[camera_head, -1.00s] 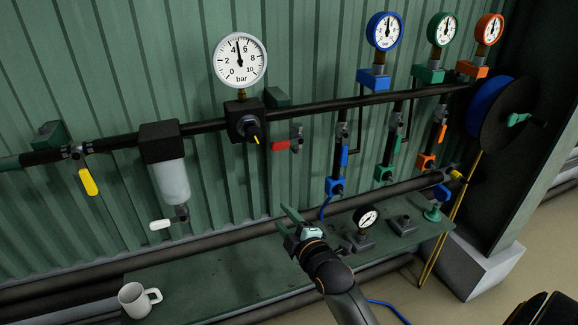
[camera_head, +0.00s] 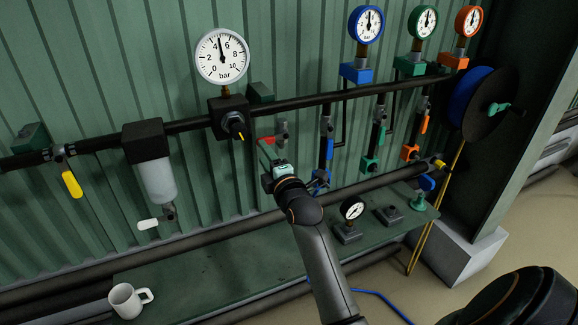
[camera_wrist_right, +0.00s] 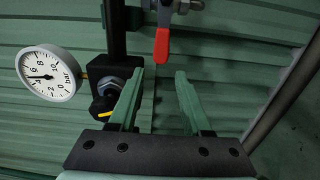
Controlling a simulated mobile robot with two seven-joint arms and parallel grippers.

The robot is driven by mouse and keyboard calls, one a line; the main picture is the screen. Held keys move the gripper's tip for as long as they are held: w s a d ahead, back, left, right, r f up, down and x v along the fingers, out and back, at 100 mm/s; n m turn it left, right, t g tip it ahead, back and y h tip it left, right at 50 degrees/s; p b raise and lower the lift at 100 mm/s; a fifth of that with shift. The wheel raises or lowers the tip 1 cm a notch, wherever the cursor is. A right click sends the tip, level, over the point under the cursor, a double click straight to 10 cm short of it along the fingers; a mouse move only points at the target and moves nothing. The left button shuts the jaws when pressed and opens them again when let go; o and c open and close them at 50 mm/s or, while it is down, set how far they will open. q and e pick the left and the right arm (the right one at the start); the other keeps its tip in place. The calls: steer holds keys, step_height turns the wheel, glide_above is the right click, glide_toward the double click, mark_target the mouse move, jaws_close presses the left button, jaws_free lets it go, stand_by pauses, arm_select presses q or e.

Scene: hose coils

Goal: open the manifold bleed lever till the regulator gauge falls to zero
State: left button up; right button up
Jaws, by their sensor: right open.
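The regulator gauge (camera_head: 221,56) is a round white dial above the black regulator (camera_head: 230,118); its needle stands near 5 bar. It also shows in the right wrist view (camera_wrist_right: 48,73). A red lever (camera_wrist_right: 162,46) hangs from a metal valve on the dark pipe, right of the regulator in the head view. Which lever is the bleed lever is not labelled. My right gripper (camera_head: 272,152) is open and empty, partly covering the red lever in the head view. In the right wrist view its fingertips (camera_wrist_right: 158,76) are apart, with the lever just beyond the gap, not gripped. My left gripper is out of view.
Blue, green and orange gauged branches stand to the right. A hose reel (camera_head: 497,105) is at right.

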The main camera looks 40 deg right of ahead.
mark_target(273, 139)
steer(key=shift+x, duration=2.1)
steer(key=shift+w+d, duration=0.1)
steer(key=shift+w, duration=0.1)
jaws_close()
